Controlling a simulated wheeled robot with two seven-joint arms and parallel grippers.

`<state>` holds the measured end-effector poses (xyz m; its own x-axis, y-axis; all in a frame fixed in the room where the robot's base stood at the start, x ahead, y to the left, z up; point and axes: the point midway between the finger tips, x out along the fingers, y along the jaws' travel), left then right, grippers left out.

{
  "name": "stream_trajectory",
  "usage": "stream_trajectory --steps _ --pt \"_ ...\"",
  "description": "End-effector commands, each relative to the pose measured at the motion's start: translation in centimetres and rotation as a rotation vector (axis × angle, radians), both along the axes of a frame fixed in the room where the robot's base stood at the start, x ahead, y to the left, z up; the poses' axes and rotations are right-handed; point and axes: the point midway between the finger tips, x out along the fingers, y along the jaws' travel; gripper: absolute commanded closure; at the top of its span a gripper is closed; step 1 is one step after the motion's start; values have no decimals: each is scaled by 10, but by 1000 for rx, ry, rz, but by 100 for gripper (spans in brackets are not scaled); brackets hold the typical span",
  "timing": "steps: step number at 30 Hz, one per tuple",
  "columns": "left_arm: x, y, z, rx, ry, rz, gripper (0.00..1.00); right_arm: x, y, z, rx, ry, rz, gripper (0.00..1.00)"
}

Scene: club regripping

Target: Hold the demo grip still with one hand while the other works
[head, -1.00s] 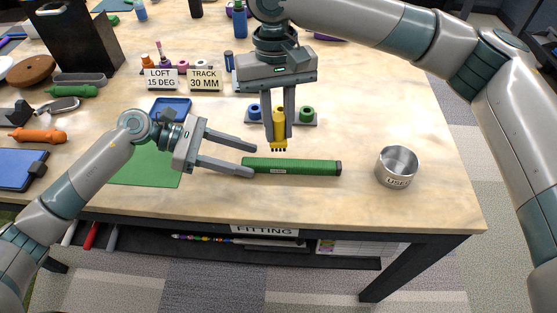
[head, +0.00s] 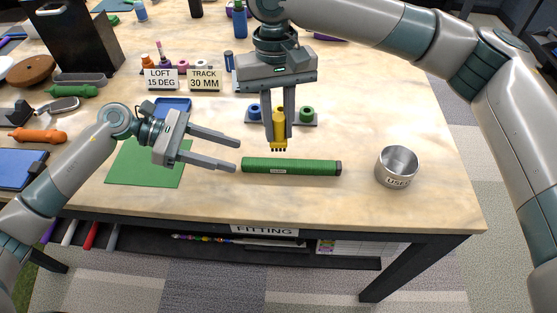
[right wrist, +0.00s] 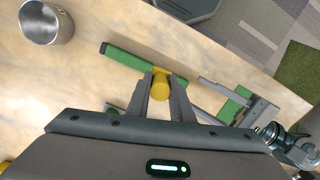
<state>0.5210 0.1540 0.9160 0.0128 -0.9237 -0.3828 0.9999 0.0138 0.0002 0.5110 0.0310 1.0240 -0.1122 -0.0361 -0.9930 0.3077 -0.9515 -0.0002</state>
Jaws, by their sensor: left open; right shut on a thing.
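The green demo grip (head: 300,166) lies on the table near its front edge, with a dark cap at its right end and a small label. In the right wrist view the grip (right wrist: 126,58) passes beyond the yellow tool. My left gripper (head: 238,156) is open and empty, just left of the grip's left end and apart from it. My right gripper (head: 279,142) points down, shut on a yellow tool (head: 279,127) with dark teeth at its lower end. The tool is behind and above the grip in the head view; I cannot tell whether they touch.
A metal cup (head: 397,167) marked USED stands right of the grip. A grey holder (head: 317,123) with blue and green rings is behind my right gripper. A green mat (head: 140,170) lies at left. Signs (head: 204,80) stand farther back.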

Motion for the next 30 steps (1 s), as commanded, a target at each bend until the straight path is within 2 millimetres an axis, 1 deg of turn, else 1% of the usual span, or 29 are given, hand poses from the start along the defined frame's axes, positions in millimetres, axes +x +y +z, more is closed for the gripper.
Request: stream_trajectory --steps 3,11,12,14,25,30 --pt "0 3 1 0 1 0 54 0 0 0 0 0 0 100" --pt "0 4 2 0 1 0 54 0 0 0 0 0 0 100" --pt "0 4 2 0 1 0 44 0 0 0 0 0 0 100" --pt "0 4 2 0 1 0 32 0 0 0 0 0 0 100" --pt "0 5 2 0 1 0 32 0 0 0 0 0 0 100" --pt "0 16 6 2 1 2 32 0 0 0 0 0 0 100"
